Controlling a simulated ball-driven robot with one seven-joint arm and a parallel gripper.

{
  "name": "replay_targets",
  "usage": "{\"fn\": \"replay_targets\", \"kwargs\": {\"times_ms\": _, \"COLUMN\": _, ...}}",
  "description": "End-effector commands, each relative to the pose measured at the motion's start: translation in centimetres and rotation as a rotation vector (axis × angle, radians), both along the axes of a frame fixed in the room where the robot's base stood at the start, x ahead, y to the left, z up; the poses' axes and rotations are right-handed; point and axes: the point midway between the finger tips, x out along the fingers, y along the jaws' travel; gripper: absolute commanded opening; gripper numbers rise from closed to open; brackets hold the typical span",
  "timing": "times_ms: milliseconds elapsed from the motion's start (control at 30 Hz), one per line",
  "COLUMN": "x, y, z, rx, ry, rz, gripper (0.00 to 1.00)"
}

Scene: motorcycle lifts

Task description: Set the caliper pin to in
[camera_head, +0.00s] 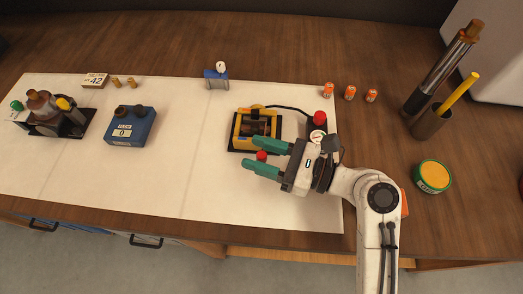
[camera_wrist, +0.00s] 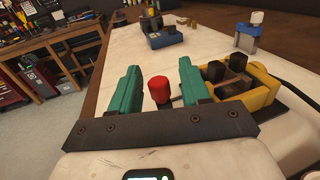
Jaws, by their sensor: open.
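The yellow caliper (camera_head: 238,130) sits on a dark base in the middle of the white mat, and it also shows at the right in the wrist view (camera_wrist: 262,92). A red knob (camera_head: 262,156), which looks like the head of the caliper pin, is at its near side. In the wrist view the red knob (camera_wrist: 159,88) stands out from the yellow body, with a short pale rod partly seen beside it. My gripper (camera_head: 252,153) is open, with its green fingers on either side of the knob. I cannot tell whether either finger touches it.
A black box with a red button (camera_head: 320,118) and a round gauge stand just right of the caliper. A blue box (camera_head: 131,127) and a blue stand (camera_head: 217,80) are farther off. A green-rimmed tin (camera_head: 433,176) is at right. The mat's left front is clear.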

Motion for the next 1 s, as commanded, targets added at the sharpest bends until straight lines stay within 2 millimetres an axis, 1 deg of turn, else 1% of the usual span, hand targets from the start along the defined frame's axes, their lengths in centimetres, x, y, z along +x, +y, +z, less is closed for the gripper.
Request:
{"fn": "replay_targets", "kwargs": {"times_ms": 67, "x": -0.1, "y": -0.3, "z": 0.0, "rx": 0.0, "ry": 0.001, "rz": -0.001, "gripper": 0.47}}
{"fn": "replay_targets", "kwargs": {"times_ms": 167, "x": -0.3, "y": -1.1, "z": -0.1, "rx": 0.001, "ry": 0.002, "rz": -0.002, "gripper": 0.47}}
{"fn": "replay_targets", "kwargs": {"times_ms": 267, "x": -0.7, "y": -2.7, "z": -0.2, "rx": 0.0, "ry": 0.0, "rz": -0.005, "gripper": 0.47}}
{"fn": "replay_targets", "kwargs": {"times_ms": 500, "x": -2.1, "y": -7.2, "z": -0.2, "rx": 0.0, "ry": 0.0, "rz": -0.005, "gripper": 0.47}}
{"fn": "replay_targets", "kwargs": {"times_ms": 633, "x": -2.6, "y": -9.0, "z": -0.1, "rx": -0.001, "ry": 0.0, "rz": -0.003, "gripper": 0.47}}
{"fn": "replay_targets", "kwargs": {"times_ms": 800, "x": -3.0, "y": -10.2, "z": -0.1, "rx": 0.0, "ry": 0.0, "rz": -0.002, "gripper": 0.47}}
{"fn": "replay_targets", "kwargs": {"times_ms": 1000, "x": -3.1, "y": -10.4, "z": 0.0, "rx": 0.0, "ry": 0.0, "rz": -0.001, "gripper": 0.47}}
